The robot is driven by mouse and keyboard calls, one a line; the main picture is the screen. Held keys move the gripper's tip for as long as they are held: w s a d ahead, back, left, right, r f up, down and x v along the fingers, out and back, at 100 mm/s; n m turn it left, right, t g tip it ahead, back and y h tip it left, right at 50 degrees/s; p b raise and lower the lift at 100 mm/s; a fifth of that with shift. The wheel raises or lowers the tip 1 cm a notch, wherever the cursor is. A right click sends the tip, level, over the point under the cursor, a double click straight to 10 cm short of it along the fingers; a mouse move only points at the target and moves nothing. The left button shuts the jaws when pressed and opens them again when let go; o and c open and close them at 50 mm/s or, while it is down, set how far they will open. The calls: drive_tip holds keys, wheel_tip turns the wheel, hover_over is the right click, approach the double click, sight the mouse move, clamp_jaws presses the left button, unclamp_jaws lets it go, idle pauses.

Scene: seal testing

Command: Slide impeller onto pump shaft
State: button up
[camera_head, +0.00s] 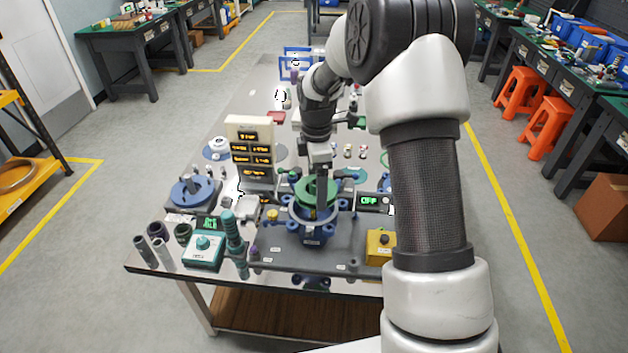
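My gripper (321,178) points down at the middle of the metal workbench. A green round part (317,190), which looks like the impeller, is directly under and around the fingertips. It sits at or just above the open ring of a blue pump housing (312,228). I cannot tell whether it touches the housing. The pump shaft is hidden by the green part and the gripper. The fingers are too small and covered to tell whether they are shut on the green part.
Left of the housing stand a cream panel with lit displays (250,143), a blue round fixture (192,190) and a teal box (203,250). A yellow box (380,246) and a small green-lit display (373,202) are on the right. The bench (150,262) is crowded near the housing.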

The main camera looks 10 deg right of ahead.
sight(314, 181)
drive_tip(key=w+f+n, duration=0.1)
drive_tip(key=n, duration=0.1)
drive_tip(key=w+f+n, duration=0.1)
drive_tip(key=n, duration=0.2)
drive_tip(key=w+f+n, duration=0.1)
drive_tip(key=w+n, duration=0.1)
drive_tip(key=shift+n, duration=0.3)
drive_tip(key=n, duration=0.1)
drive_tip(key=w+f+n, duration=0.1)
drive_tip(key=shift+w+d+n, duration=0.1)
drive_tip(key=shift+w+n, duration=0.05)
drive_tip(key=shift+n, duration=0.15)
drive_tip(key=shift+f+b, duration=1.25)
drive_tip(key=shift+f, duration=0.7)
drive_tip(key=shift+f, duration=0.2)
drive_tip(key=shift+d+f+b, duration=0.1)
drive_tip(key=shift+f+b, duration=0.4)
drive_tip(key=shift+f, duration=0.1)
drive_tip(key=o, duration=1.3)
drive_tip(key=shift+r+p, duration=1.55)
drive_tip(key=shift+r, duration=0.95)
